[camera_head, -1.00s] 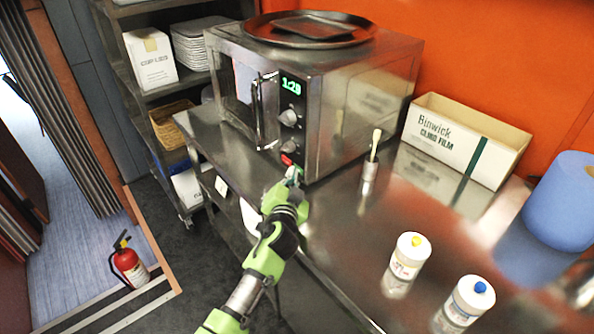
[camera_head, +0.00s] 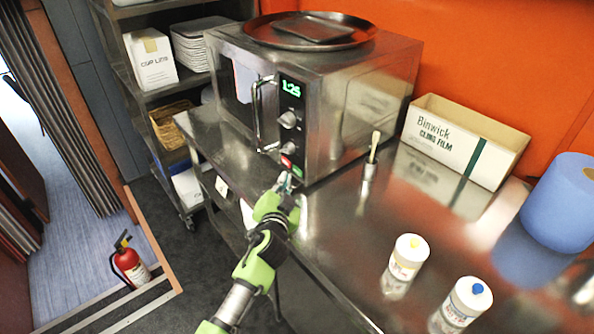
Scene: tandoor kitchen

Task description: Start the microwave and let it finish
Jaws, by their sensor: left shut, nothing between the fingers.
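The steel microwave (camera_head: 345,100) stands on the steel counter with its door closed. Its green display (camera_head: 291,88) is lit and appears to read 1:25. Two dials sit below the display, with a red button (camera_head: 288,148) and a green button (camera_head: 286,161) at the bottom of the panel. My left gripper (camera_head: 284,181) is shut and empty, just below and in front of these buttons. It looks slightly apart from the panel. The door handle (camera_head: 258,115) is left of the display. My right gripper is not in view.
A round tray (camera_head: 310,38) lies on top of the microwave. A small metal pot (camera_head: 369,172) with a brush stands to its right. A cling film box (camera_head: 460,150), a blue roll (camera_head: 562,203) and two bottles (camera_head: 408,256) (camera_head: 465,302) are farther right on the counter (camera_head: 330,235).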

